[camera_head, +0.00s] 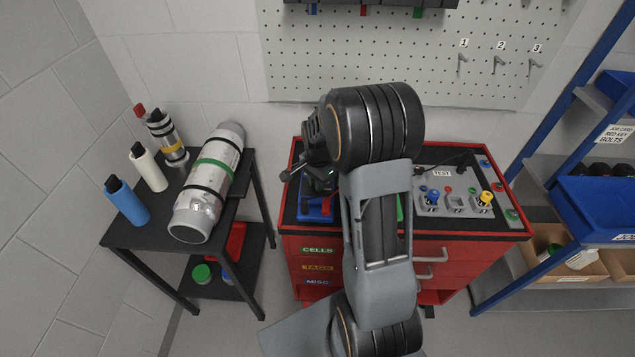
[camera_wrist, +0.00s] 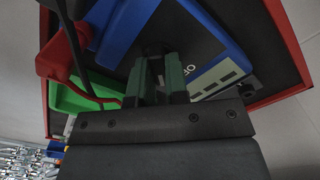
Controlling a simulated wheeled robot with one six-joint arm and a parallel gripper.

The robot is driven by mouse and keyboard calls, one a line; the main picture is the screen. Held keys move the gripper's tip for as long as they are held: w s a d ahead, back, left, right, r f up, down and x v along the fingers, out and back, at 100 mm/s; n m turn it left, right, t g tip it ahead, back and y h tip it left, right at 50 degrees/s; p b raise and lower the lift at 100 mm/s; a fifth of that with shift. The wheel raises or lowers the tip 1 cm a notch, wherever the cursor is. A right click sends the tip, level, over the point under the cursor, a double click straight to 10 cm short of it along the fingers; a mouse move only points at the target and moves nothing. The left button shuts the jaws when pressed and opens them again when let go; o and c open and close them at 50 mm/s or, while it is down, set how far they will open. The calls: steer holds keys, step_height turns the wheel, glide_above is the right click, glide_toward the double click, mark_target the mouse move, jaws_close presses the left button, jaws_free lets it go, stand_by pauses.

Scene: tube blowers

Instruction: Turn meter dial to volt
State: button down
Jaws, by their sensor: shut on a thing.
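In the wrist view my gripper (camera_wrist: 160,78) is shut on a dark knob, the meter dial. The dial is mostly hidden between the fingertips, so I cannot read where it points. In the head view my gripper (camera_head: 318,178) reaches down over the left part of the red cabinet's top. My arm hides much of the meter there.
A test panel (camera_head: 455,200) with knobs is to the right. A black side table (camera_head: 135,235) holds a large cylinder (camera_head: 209,180) and bottles.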

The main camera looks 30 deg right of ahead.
stand_by(0.4)
steer(key=c, duration=1.1)
jaws_free()
step_height(320, 180, up, 14)
steer(key=shift+f, duration=0.1)
